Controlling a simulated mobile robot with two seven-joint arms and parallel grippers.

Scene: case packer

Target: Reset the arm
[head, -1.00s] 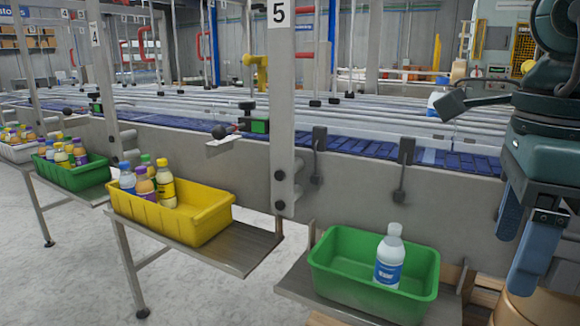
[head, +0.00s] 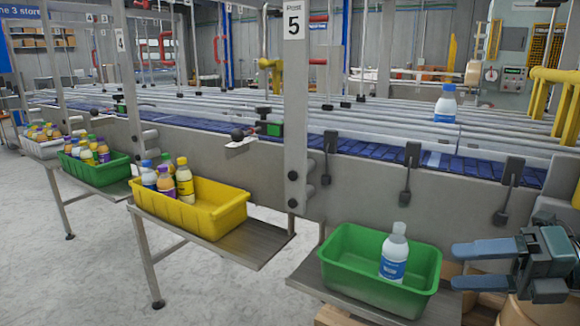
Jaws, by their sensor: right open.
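My right gripper (head: 482,265) is at the lower right of the head view, its two blue fingers pointing left and spread apart with nothing between them. It is just right of the near green bin (head: 345,287). A white bottle with a blue label (head: 394,256) stands upright in that bin, toward its right side, apart from the fingers. My left gripper is not in view.
A yellow bin (head: 205,215) with several bottles stands on the shelf to the left, with another green bin (head: 115,171) beyond. A blue-capped white bottle (head: 446,105) stands on the conveyor behind. A grey post (head: 296,120) rises between the near bins.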

